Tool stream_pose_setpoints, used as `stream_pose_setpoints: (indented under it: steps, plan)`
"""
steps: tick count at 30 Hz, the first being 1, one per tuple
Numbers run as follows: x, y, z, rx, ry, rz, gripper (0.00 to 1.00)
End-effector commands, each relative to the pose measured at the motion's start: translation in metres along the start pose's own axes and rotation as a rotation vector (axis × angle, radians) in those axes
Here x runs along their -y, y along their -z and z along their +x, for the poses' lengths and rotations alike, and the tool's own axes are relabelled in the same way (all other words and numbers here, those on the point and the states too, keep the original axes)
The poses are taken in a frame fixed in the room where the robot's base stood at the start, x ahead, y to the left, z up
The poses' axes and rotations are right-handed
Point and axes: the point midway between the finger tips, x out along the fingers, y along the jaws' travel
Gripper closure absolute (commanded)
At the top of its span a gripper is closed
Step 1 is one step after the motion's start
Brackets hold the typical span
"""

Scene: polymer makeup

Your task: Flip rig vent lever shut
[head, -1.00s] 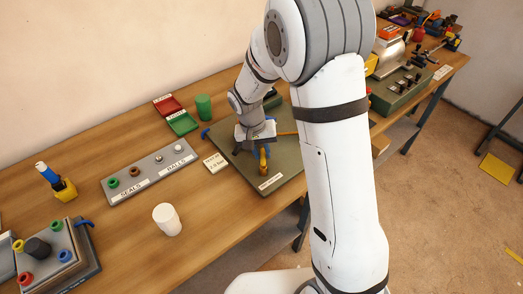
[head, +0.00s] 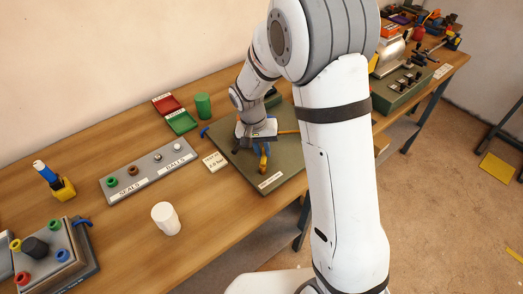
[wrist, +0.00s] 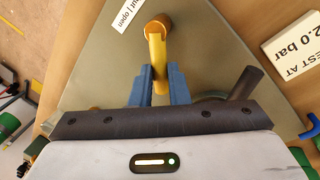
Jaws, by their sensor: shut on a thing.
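The rig is a grey-green plate (head: 285,165) on the bench with a yellow vent lever (wrist: 157,55) on it. In the wrist view the lever's far end meets a round brass-coloured part (wrist: 160,22). My gripper (wrist: 159,75) has its two blue fingers on either side of the lever, shut on it. In the head view the gripper (head: 262,151) is low over the plate, and the lever (head: 263,165) shows just in front of the fingers. A white label (wrist: 128,14) by the lever's end reads "open" and a partly cut-off word. The lever's near part is hidden by my gripper.
A "test at 2.0 bar" sign (head: 215,161) stands left of the plate. A grey seals-and-balls tray (head: 150,172), a white cylinder (head: 166,218) and a green cylinder (head: 203,106) are further left. A dark pipe (wrist: 245,85) lies right of my fingers in the wrist view.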

Motion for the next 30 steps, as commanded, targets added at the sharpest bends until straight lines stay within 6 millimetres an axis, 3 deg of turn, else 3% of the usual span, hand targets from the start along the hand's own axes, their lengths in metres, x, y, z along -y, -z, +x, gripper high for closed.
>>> stream_pose_setpoints:
  steps: [18, 30]
  plan:
    - [-0.021, -0.003, 0.005, 0.102, 0.001, 0.516, 1.0]
    - [-0.03, -0.007, 0.005, 0.147, 0.002, 0.743, 1.0]
